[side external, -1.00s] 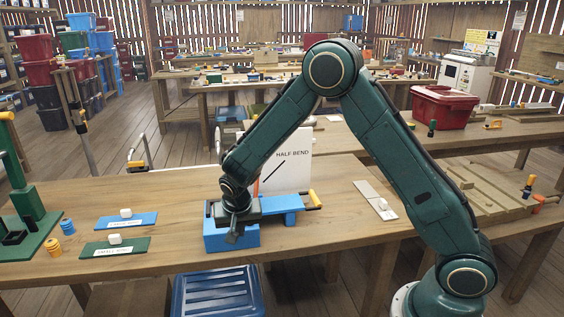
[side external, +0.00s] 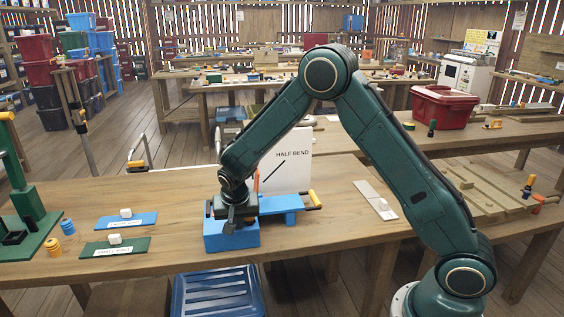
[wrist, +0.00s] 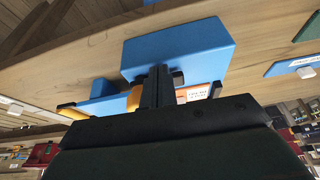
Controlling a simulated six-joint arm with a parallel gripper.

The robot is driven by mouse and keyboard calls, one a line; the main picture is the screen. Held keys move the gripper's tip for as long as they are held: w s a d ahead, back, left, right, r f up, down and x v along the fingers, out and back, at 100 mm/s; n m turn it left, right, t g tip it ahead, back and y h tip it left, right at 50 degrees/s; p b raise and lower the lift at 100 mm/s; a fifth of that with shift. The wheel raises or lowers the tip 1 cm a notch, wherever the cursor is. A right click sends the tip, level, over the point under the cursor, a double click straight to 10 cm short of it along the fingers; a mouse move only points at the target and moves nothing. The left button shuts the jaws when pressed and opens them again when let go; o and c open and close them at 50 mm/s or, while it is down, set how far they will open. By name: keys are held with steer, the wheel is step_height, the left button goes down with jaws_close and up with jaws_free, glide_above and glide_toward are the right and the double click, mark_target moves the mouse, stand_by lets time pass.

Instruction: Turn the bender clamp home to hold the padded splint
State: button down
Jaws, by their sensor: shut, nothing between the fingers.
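The blue bender (side external: 232,239) stands on the near wooden bench, with a blue arm (side external: 280,204) reaching right to a yellow handle (side external: 315,199). My gripper (side external: 231,224) is over the bender's left block, pointing down. In the wrist view my gripper (wrist: 157,86) has its dark fingers together with nothing held, and they overlap the blue block (wrist: 180,50). The clamp is mostly hidden by my gripper. I cannot make out the padded splint for certain.
A white HALF BEND board (side external: 290,160) stands behind the bender. Blue (side external: 127,219) and green (side external: 115,247) labelled plates lie to the left, and a pale strip (side external: 376,199) to the right. A blue crate (side external: 217,292) is below the bench edge.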

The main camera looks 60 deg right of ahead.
steer(key=shift+w+m, duration=0.35)
steer(key=shift+m, duration=0.45)
steer(key=shift+w+d+m+g+h, duration=0.1)
steer(key=shift+w+m+g+h, duration=0.4)
steer(key=shift+m, duration=0.6)
steer(key=m, duration=0.1)
steer(key=w+m+g, duration=0.1)
steer(key=m, duration=0.1)
steer(key=shift+w+d+m+g, duration=0.25)
steer(key=shift+d+m+g, duration=0.05)
steer(key=shift+d+m, duration=0.1)
steer(key=m, duration=0.1)
steer(key=w+d+m+g, duration=0.1)
steer(key=m, duration=0.1)
steer(key=m+g, duration=0.1)
steer(key=m, duration=0.1)
steer(key=shift+w+d, duration=0.25)
steer(key=shift+d, duration=0.15)
steer(key=m, duration=0.1)
steer(key=d+m+g, duration=0.1)
steer(key=m, duration=0.1)
steer(key=shift+w+d+m+y, duration=0.15)
steer(key=shift+m+y, duration=0.15)
steer(key=shift+y, duration=0.1)
steer(key=shift+d, duration=0.3)
